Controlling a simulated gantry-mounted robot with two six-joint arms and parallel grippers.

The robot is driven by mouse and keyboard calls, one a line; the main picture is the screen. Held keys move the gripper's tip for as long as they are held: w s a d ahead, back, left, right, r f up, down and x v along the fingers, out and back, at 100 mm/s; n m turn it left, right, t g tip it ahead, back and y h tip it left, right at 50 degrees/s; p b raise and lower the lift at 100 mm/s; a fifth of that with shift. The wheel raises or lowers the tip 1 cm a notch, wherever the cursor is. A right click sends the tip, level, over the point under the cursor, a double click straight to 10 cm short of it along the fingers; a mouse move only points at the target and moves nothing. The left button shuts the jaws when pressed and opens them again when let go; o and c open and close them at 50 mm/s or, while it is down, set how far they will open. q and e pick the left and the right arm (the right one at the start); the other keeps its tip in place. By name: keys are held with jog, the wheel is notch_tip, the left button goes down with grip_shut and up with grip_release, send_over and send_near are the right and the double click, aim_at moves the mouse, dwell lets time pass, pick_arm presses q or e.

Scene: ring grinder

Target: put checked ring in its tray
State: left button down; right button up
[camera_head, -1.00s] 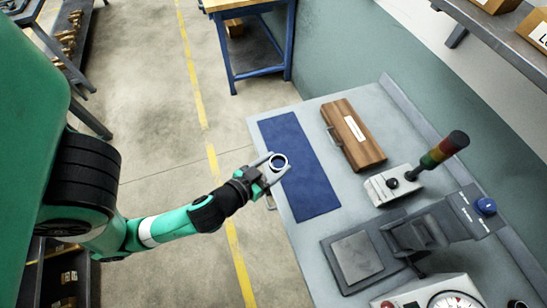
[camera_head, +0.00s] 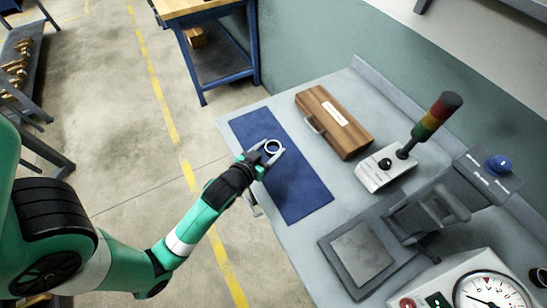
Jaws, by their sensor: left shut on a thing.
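My left gripper (camera_head: 267,156) reaches in from the left and is shut on a small ring (camera_head: 273,147). The ring is pale metal with a dark inside, and it is held over the blue mat (camera_head: 306,196) on the grey bench. I cannot tell how high above the mat it is. My right gripper is not in view. No tray can be made out for certain.
A wooden case (camera_head: 335,121) lies behind the mat. A control box (camera_head: 385,171) with a signal tower (camera_head: 436,116) stands right of it. A grey machine (camera_head: 430,212) with a flat plate (camera_head: 361,255) and a dial gauge (camera_head: 492,293) fill the near right. A blue-legged table (camera_head: 213,58) stands at the back.

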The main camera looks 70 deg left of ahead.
aim_at(269, 153)
pick_arm(q)
jog(key=shift+w+a+f, duration=0.35)
jog(key=shift+f, duration=0.25)
jog(key=shift+w+a+f, duration=0.3)
jog(key=shift+w+f, duration=0.05)
jog(key=shift+f, duration=0.25)
jog(key=shift+w+a+f+b, duration=0.1)
jog(key=shift+f+b, duration=1)
jog(key=shift+f, duration=0.55)
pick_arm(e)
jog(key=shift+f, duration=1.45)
pick_arm(q)
jog(key=shift+f, duration=0.2)
jog(key=shift+c, duration=0.5)
grip_release()
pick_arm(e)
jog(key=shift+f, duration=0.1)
